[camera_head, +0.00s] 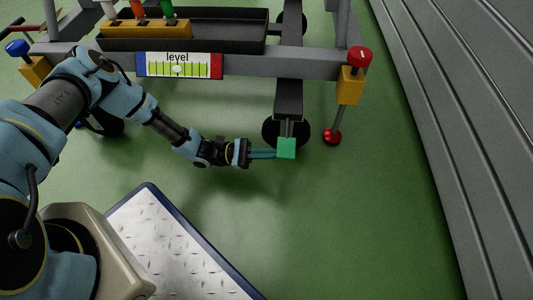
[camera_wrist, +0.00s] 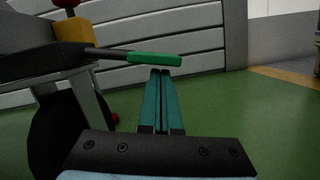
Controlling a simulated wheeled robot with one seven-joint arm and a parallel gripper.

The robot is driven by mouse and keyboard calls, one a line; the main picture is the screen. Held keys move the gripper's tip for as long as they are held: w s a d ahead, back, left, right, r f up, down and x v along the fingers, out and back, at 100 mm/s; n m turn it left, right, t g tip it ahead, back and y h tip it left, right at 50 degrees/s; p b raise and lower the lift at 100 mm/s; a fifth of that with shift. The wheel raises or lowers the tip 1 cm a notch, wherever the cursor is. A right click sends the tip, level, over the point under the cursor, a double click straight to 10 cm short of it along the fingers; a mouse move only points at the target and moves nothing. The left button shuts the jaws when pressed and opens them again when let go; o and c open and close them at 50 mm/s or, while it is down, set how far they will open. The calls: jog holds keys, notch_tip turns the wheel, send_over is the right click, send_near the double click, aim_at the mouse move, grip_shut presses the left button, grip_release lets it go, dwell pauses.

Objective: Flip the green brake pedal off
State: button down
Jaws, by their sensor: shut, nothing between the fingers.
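The green brake pedal (camera_head: 286,149) sticks out toward the camera from the low end of the cart's dark beam, beside a black wheel. In the wrist view the green pedal (camera_wrist: 155,59) shows as a flat pad on a dark bar, just beyond and slightly above the fingertips. My gripper (camera_head: 274,154) is shut and empty, with its teal fingers reaching right to the pedal's left side. In the wrist view the gripper (camera_wrist: 160,72) points at the pedal's underside area. I cannot tell whether the tips touch it.
The grey cart frame (camera_head: 250,65) carries a level gauge (camera_head: 179,66), a black tray (camera_head: 230,30) and a yellow block (camera_head: 146,29). A post with a red knob (camera_head: 359,57) and red foot (camera_head: 332,136) stands right. A grey slatted wall (camera_head: 460,120) is farther right. Green floor (camera_head: 330,230) is clear in front.

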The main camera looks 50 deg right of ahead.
jog(key=shift+r, duration=0.1)
dwell(0.3)
jog(key=shift+s+a+r+n+p, duration=0.1)
jog(key=shift+s+r+n+p, duration=0.05)
jog(key=shift+n+p, duration=0.25)
jog(key=shift+r, duration=0.2)
jog(key=shift+s+a+r+n+t+h+p, duration=0.15)
jog(key=shift+r+n+t+h+p, duration=0.1)
jog(key=shift+r+n+p, duration=0.55)
jog(key=shift+s+a+r+n+t+h+p, duration=0.15)
jog(key=shift+r+n+h+p, duration=0.15)
jog(key=shift+r+n+p, duration=0.55)
jog(key=shift+a+r+n+t+h+p, duration=0.2)
jog(key=shift+r+n+p, duration=0.3)
jog(key=shift+n+p, duration=0.6)
